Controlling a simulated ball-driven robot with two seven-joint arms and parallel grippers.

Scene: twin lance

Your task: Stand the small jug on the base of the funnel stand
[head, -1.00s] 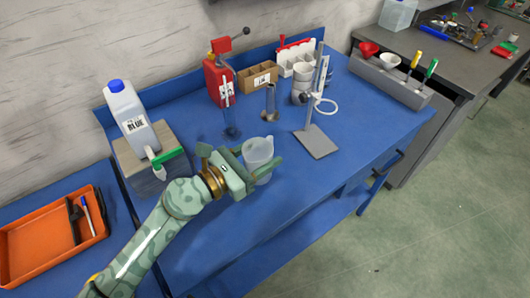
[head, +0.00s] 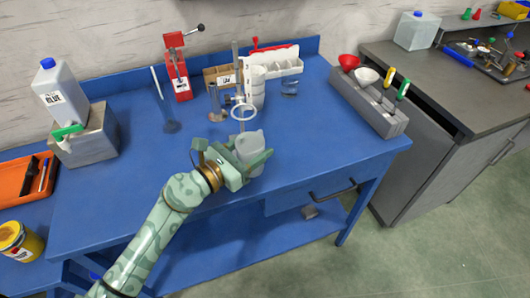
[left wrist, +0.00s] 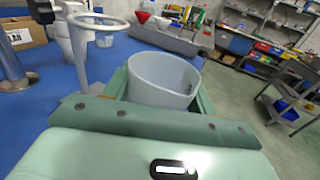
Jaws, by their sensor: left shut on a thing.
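The small jug (head: 250,145), pale and translucent, is held upright between the jaws of my left gripper (head: 248,163). Its open rim also shows between the jaws in the left wrist view (left wrist: 165,78). The funnel stand (head: 236,62) has an upright rod and a white ring (head: 243,112); the ring appears just behind the jug. In the left wrist view the ring (left wrist: 92,22) is left of the jug and apart from it. My right gripper is out of view.
On the blue table (head: 330,140) are a blue-capped jerrycan (head: 62,95) on a grey block, a red press (head: 178,75), a cardboard box (head: 220,77) and a white rack (head: 275,65). A grey funnel holder (head: 370,105) is at right. The table's front right is clear.

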